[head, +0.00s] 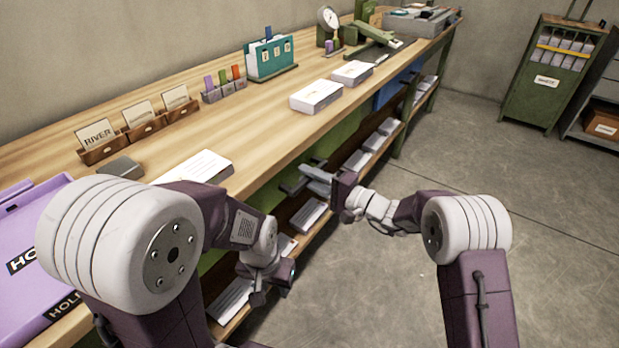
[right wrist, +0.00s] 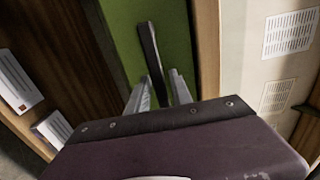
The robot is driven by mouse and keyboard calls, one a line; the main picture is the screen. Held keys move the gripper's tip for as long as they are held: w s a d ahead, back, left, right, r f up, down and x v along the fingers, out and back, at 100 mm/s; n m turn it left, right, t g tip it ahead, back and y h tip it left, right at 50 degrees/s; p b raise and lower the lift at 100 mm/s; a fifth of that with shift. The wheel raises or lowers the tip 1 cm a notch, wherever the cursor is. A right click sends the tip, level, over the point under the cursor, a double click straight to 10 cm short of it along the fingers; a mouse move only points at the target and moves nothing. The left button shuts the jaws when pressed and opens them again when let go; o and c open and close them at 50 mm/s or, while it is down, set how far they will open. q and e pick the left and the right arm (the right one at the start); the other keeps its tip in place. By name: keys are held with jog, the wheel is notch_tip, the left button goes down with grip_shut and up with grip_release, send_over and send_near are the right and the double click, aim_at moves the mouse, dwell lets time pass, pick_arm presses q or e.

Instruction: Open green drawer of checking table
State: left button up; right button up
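The checking table (head: 225,115) is a long wooden workbench. Its green drawer front (head: 338,135) is set under the tabletop, and it fills the middle of the right wrist view (right wrist: 175,30). A dark bar handle (right wrist: 151,48) stands on that front, which looks flush with the table, though part is hidden. My right gripper (head: 306,180) is at the green front. In the right wrist view its two fingers (right wrist: 160,90) are apart, with the handle's lower end between them; contact cannot be told. My left gripper (head: 270,286) hangs low beside the lower shelf, away from the handle; its finger gap is unclear.
A blue front (head: 395,88) lies farther along the table. White paper stacks (head: 308,215) lie on the lower shelf. White boxes (head: 316,95), a teal file holder (head: 270,60) and a purple tray (head: 30,235) are on top. The floor (head: 400,295) to the right is clear.

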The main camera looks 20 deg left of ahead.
grip_shut()
dwell(1.2)
